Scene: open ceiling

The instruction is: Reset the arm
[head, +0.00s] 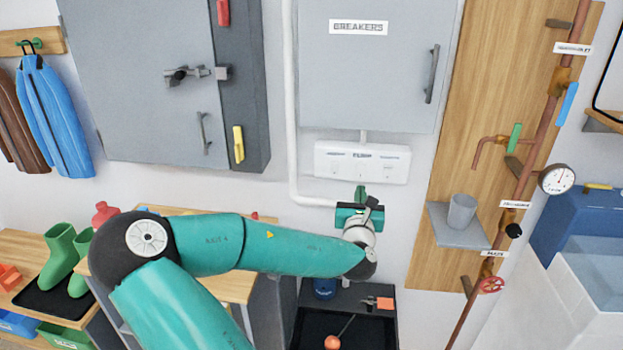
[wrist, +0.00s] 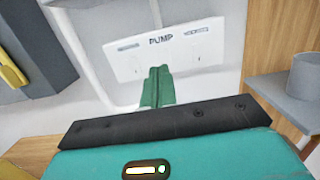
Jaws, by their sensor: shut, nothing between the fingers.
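My gripper (head: 361,193) is at the end of my teal arm, in front of the wall just below the white PUMP switch panel (head: 361,162). In the wrist view, its green fingers (wrist: 157,88) are together and empty, pointing toward the panel (wrist: 170,47). The fingers overlap the panel's lower edge in that view; I cannot tell the exact gap. My arm stretches across the lower middle of the head view.
A grey BREAKERS cabinet (head: 378,75) hangs above the panel. To the right are copper pipes, a gauge (head: 556,179) and a grey cup (head: 462,212) on a small shelf (head: 457,231). A black tray (head: 312,325) is below; green boots (head: 60,258) stand left.

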